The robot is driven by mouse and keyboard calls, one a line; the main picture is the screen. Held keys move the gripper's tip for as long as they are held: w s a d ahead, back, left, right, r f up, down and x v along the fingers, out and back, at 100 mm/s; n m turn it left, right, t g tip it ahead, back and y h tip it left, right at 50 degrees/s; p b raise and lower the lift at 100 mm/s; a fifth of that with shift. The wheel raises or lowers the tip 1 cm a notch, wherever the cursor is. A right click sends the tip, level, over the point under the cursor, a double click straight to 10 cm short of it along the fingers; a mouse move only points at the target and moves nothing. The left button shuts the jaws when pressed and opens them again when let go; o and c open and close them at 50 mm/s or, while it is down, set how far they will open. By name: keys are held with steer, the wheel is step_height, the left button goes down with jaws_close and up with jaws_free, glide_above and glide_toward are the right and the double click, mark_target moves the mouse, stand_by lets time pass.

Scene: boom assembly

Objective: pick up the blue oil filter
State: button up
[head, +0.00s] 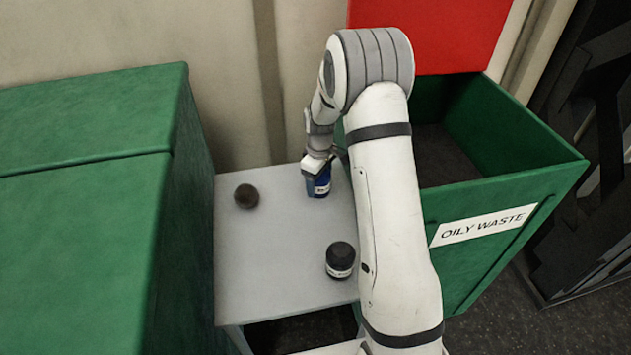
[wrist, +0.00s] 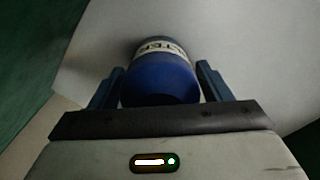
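The blue oil filter (head: 320,184) stands at the back of the small grey table, with a white label band around it. My gripper (head: 319,168) is over its top, coming from above and behind. In the wrist view the blue filter (wrist: 160,80) lies between the two fingers of my gripper (wrist: 160,85). A finger is on each side of it. A narrow gap shows beside the right finger, and the left finger is very close to the filter. The filter appears to rest on the table surface.
On the grey table (head: 265,285) stand a black filter with a white label (head: 340,260) and a dark round object (head: 246,196). A closed green bin (head: 90,200) is at the left. An open green bin marked OILY WASTE (head: 470,225), with a red lid (head: 430,30), is at the right.

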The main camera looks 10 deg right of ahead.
steer(key=c, duration=0.9)
